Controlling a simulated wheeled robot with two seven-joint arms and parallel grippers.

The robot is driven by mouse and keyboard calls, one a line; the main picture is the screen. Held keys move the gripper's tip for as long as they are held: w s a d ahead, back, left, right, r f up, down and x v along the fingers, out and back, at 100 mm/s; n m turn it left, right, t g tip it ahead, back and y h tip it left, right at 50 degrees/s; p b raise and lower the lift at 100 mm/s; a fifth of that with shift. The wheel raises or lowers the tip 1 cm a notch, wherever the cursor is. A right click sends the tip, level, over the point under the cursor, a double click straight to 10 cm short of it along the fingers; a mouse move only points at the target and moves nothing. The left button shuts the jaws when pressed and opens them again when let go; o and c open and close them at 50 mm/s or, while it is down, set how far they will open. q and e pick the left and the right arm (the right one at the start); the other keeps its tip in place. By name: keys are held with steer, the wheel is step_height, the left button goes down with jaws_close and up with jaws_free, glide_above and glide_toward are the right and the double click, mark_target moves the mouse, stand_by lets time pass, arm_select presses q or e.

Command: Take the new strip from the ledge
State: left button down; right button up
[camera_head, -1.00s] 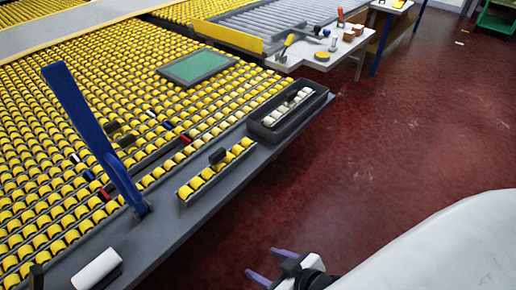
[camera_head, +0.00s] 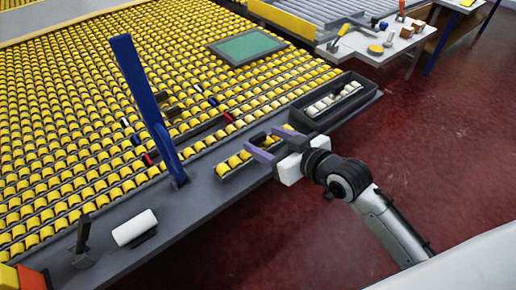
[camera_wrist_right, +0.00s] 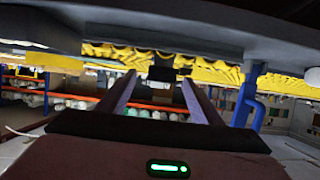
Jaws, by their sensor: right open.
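The new strip (camera_head: 232,165), a short row of yellow rollers, lies on the grey ledge (camera_head: 205,205). Its right part is hidden behind my right gripper. My right gripper (camera_head: 262,143) is open, its purple fingers reaching over the strip from the outer side of the ledge. In the right wrist view, the two fingers (camera_wrist_right: 163,95) are spread apart. A dark block (camera_wrist_right: 162,72), perhaps the strip's handle, shows beyond and between the fingertips, with yellow rollers (camera_wrist_right: 120,52) behind it. I cannot tell whether the fingers touch the strip. My left gripper is not in view.
A blue post (camera_head: 148,110) stands on the ledge left of the strip. A dark tray with white rollers (camera_head: 333,100) sits to the right. A white cylinder (camera_head: 134,228) lies nearer on the ledge. The yellow roller bed (camera_head: 80,110) lies behind; red floor is open at right.

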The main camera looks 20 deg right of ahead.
mark_target(260, 139)
steer(key=x, duration=0.3)
steer(key=shift+w+a+f, duration=0.2)
steer(key=shift+a, duration=0.05)
